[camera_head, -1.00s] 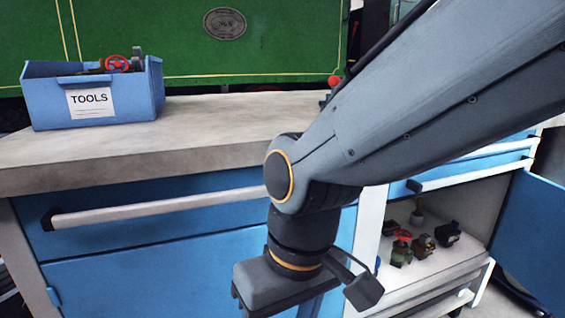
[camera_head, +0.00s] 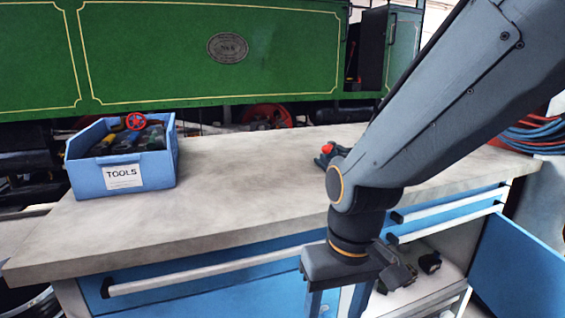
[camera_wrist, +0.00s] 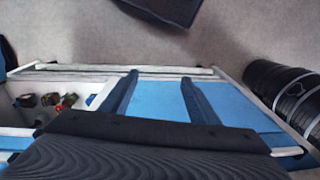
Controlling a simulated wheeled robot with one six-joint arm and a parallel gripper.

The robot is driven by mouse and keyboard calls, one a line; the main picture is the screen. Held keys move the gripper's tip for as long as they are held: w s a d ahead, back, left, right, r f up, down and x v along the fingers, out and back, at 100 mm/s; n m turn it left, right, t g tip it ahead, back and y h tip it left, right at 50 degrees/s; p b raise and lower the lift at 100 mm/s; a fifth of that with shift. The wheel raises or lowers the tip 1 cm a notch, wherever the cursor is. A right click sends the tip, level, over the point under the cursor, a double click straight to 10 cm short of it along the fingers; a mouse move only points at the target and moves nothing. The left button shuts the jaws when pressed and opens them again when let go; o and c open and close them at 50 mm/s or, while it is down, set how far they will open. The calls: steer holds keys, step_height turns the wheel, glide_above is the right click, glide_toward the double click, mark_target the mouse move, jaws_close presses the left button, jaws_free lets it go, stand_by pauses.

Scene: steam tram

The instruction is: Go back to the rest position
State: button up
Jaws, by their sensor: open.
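My gripper (camera_head: 341,300) hangs from my arm in front of the workbench, pointing down, with its lower part cut off by the bottom of the head view. In the wrist view my gripper (camera_wrist: 158,86) shows two dark fingers spread apart with nothing between them. Behind them is the blue front of the bench (camera_wrist: 160,104). No object is held.
The grey worktop (camera_head: 235,195) carries a blue TOOLS box (camera_head: 122,178) at left and a small red-topped item (camera_head: 326,152). An open blue door (camera_head: 520,262) stands at right, beside a low shelf with several fittings (camera_head: 430,262). A green tram (camera_head: 210,60) stands behind.

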steer(key=s+d+r+m+p, duration=0.2)
steer(key=d+r+m+p, duration=0.1)
steer(key=d+r+p, duration=0.7)
step_height(320, 180, up, 3)
steer(key=p, duration=0.6)
steer(key=shift+s+d+h, duration=0.2)
steer(key=shift+d+h, duration=0.15)
steer(key=shift+h, duration=0.05)
